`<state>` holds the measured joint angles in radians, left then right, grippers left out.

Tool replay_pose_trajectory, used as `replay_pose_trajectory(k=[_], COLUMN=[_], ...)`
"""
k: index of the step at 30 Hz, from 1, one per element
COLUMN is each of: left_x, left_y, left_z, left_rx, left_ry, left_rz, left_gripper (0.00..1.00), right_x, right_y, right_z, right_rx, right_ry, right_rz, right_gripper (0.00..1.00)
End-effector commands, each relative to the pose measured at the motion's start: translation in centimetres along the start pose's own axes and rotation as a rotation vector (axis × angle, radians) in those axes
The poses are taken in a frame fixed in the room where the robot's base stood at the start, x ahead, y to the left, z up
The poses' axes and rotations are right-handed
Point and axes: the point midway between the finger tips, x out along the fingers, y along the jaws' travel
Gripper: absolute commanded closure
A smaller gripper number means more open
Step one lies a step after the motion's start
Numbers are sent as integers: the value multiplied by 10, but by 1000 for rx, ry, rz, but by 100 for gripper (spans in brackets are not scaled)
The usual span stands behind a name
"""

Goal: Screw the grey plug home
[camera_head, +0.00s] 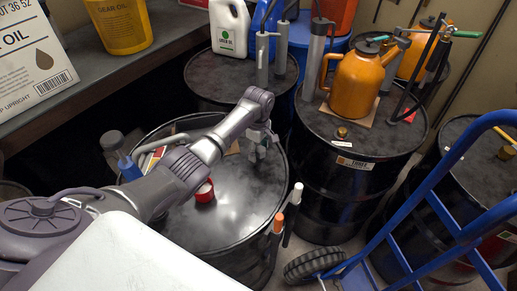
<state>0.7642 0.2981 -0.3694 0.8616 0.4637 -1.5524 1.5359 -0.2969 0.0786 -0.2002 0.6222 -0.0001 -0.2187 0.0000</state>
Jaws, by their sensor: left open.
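My left arm reaches from the left over the near black drum (225,222). My left gripper (260,154) points down at the back right part of this drum's lid, close to the rim, with its fingers apart. I cannot make out the grey plug separately; the small grey parts at the fingertips may be fingers or the plug. I cannot tell whether the gripper touches the lid. My right gripper is not in view.
A red round item (205,191) sits on the near drum's lid. Tools with orange and white ends (279,222) hang at its right rim. An orange jug (355,85) stands on the right drum (343,185). A blue hand truck (440,205) fills the lower right.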

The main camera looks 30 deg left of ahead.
Motion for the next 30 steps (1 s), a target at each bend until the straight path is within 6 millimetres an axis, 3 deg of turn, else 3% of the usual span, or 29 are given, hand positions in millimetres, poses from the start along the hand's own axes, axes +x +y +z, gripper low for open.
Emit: replay_pose_trajectory(k=[7, 19, 23, 30], left_x=[1, 0, 0, 0], left_y=[0, 0, 0, 2], left_z=[0, 0, 0, 1], left_rx=[0, 0, 41, 384], left_ry=[0, 0, 0, 0], left_rz=[0, -1, -1, -2], left_gripper=[35, 100, 100, 100], right_x=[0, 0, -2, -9], right_y=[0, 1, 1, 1], right_z=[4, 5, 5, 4], right_rx=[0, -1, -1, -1], right_ry=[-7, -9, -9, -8], right_rz=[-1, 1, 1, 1], right_gripper=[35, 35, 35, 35])
